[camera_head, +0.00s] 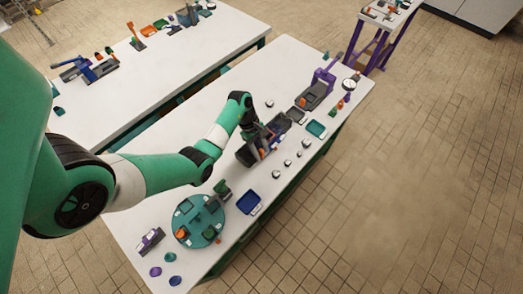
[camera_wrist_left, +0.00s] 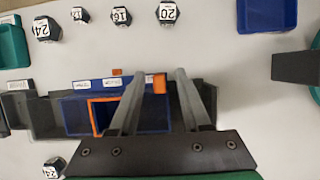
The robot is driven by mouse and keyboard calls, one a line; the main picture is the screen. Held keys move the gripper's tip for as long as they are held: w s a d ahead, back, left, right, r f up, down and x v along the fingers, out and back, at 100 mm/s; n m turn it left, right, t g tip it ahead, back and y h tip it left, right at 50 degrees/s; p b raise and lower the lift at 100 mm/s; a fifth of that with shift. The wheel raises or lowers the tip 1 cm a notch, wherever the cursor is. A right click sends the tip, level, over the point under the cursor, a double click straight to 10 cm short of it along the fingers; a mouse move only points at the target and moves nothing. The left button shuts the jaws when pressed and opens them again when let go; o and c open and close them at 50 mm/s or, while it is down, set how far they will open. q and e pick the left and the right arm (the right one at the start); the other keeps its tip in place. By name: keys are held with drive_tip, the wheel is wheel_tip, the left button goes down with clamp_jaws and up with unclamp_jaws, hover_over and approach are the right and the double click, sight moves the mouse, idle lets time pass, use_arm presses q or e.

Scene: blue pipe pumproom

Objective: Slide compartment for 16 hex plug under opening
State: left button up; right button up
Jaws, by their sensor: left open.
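The 16 hex plug (camera_wrist_left: 121,16) is a dark hexagonal piece with a white numbered top, lying on the white table in a row of plugs; it is tiny in the head view (camera_head: 287,162). A dark rack (camera_wrist_left: 45,118) holds a blue compartment (camera_wrist_left: 152,118) with white labels along its edge. An orange frame (camera_wrist_left: 103,101) surrounds part of the blue compartment, and an orange block (camera_wrist_left: 159,83) sits at its edge. My left gripper (camera_wrist_left: 158,76) is open, its fingers apart above the blue compartment; it covers part of the rack in the head view (camera_head: 264,138). My right gripper is not seen.
Plugs marked 20 (camera_wrist_left: 167,12), 12 (camera_wrist_left: 80,14) and 24 (camera_wrist_left: 46,29) lie beside the 16. A blue tray (camera_head: 249,203), teal tray (camera_head: 316,128) and round teal turntable (camera_head: 187,239) with parts stand near the rack. A second table (camera_head: 185,60) stands behind.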

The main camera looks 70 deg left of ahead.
use_arm(q)
drive_tip(key=p+v, duration=0.5)
drive_tip(key=v, duration=0.6)
drive_tip(key=shift+r, duration=0.1)
